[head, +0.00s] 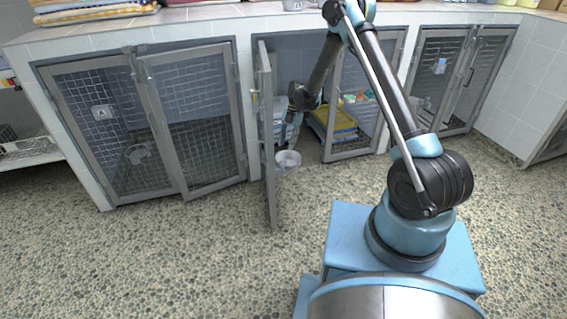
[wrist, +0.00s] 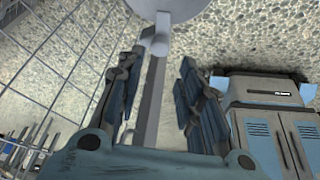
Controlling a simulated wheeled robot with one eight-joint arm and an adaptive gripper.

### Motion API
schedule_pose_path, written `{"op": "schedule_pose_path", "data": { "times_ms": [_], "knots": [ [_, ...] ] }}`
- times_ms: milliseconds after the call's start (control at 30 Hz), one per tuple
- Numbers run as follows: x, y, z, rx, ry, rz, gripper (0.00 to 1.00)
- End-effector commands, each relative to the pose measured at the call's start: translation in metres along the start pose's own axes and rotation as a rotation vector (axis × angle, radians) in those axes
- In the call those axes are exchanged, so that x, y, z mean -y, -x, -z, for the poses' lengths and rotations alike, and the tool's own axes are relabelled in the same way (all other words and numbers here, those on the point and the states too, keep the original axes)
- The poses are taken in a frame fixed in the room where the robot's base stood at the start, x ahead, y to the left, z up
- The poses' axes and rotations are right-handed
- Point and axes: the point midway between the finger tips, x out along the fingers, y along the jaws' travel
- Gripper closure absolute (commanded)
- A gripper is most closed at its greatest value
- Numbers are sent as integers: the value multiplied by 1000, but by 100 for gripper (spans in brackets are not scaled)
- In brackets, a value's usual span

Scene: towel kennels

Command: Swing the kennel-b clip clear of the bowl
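In the wrist view my gripper (wrist: 158,92) has its two dark fingers apart, one on each side of a straight grey bar (wrist: 152,100). Floor shows between bar and fingers; I cannot tell how deep the bar sits between them. The bar, apparently the clip, ends in a knob below a pale round bowl (wrist: 178,8), cut by the top edge. In the head view the white bowl (head: 288,160) is low at the middle kennel's opening, beside its open door (head: 266,140). My arm reaches into that opening; the clip is too small to make out there.
A wire mesh panel (wrist: 62,62) stands close on the left in the wrist view. In the head view the left kennel (head: 190,125) carries an A sign. A yellow tray (head: 335,122) lies behind the middle kennel's right panel. The pebbled floor (head: 150,265) in front is clear.

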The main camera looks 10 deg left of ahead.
Motion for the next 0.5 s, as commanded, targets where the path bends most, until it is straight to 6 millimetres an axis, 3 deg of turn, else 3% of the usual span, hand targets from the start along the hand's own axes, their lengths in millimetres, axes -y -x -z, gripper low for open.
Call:
{"op": "schedule_pose_path", "data": {
  "times_ms": [300,500],
  "knots": [
    [0,-57,0,0,1,0,66],
    [0,-84,0,0,0,0,66]
  ]
}}
